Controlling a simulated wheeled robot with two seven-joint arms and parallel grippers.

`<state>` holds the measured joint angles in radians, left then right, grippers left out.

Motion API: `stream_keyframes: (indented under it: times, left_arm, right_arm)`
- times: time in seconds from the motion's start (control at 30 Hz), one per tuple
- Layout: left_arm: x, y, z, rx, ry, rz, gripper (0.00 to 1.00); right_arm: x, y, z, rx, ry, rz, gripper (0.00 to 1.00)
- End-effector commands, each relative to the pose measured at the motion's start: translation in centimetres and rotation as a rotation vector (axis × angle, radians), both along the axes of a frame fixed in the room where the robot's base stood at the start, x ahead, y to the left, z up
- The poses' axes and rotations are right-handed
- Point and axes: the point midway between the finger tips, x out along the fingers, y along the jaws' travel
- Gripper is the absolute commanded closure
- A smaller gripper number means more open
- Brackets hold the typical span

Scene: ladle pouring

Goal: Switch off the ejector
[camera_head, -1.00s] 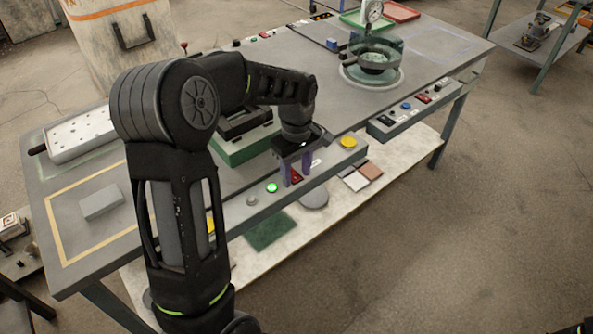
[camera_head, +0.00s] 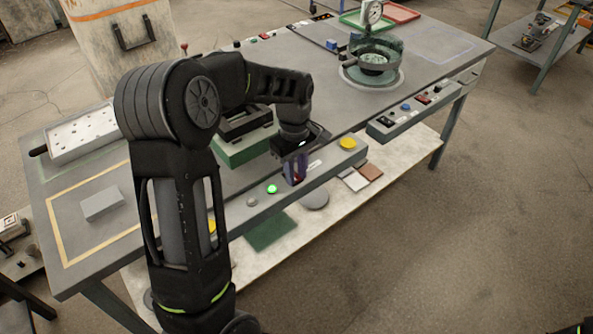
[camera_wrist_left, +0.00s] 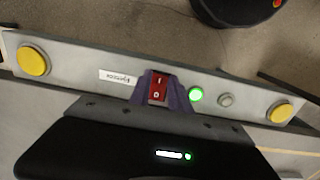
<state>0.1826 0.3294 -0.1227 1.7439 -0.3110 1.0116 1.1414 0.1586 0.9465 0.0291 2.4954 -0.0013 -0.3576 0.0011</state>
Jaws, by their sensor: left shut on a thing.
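The ejector's red rocker switch (camera_wrist_left: 158,88) sits on the grey control strip along the table's front edge, beside a small white label (camera_wrist_left: 118,78). My left gripper (camera_head: 294,171) is at this switch; its purple fingers (camera_wrist_left: 159,91) stand on both sides of the switch and are shut on it. A round green lamp (camera_wrist_left: 196,95) beside the switch is lit; it also shows in the head view (camera_head: 272,189). The fingers partly hide the switch in the head view.
A grey button (camera_wrist_left: 226,100) and yellow buttons (camera_wrist_left: 33,60) (camera_wrist_left: 281,112) share the strip. A second control strip (camera_head: 408,114) is further right. A glass vessel (camera_head: 375,55) stands on the table behind. A grey block (camera_head: 101,204) lies at left inside a yellow outline.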

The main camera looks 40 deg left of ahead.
Motion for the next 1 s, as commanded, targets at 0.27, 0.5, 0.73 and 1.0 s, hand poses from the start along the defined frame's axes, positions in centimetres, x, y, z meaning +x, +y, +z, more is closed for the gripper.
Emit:
stream_keyframes:
  times: [0.27,0.5,0.73,1.0]
  left_arm:
    - [0.1,0.7,0.5,-0.196,0.062,0.004,1.00]
    - [0.2,0.6,0.3,-0.213,0.063,0.000,1.00]
    - [0.2,0.6,0.3,-0.211,0.063,0.000,0.63]
    - [0.2,0.6,0.3,-0.211,0.063,0.000,0.55]
  right_arm:
    - [0.0,0.0,3.2,0.000,0.002,0.001,0.23]
    - [0.0,0.0,2.9,0.000,0.002,0.001,0.23]
    - [-0.1,0.0,2.9,0.000,0.002,0.001,0.23]
    - [0.0,0.0,2.9,0.000,0.002,0.001,0.23]
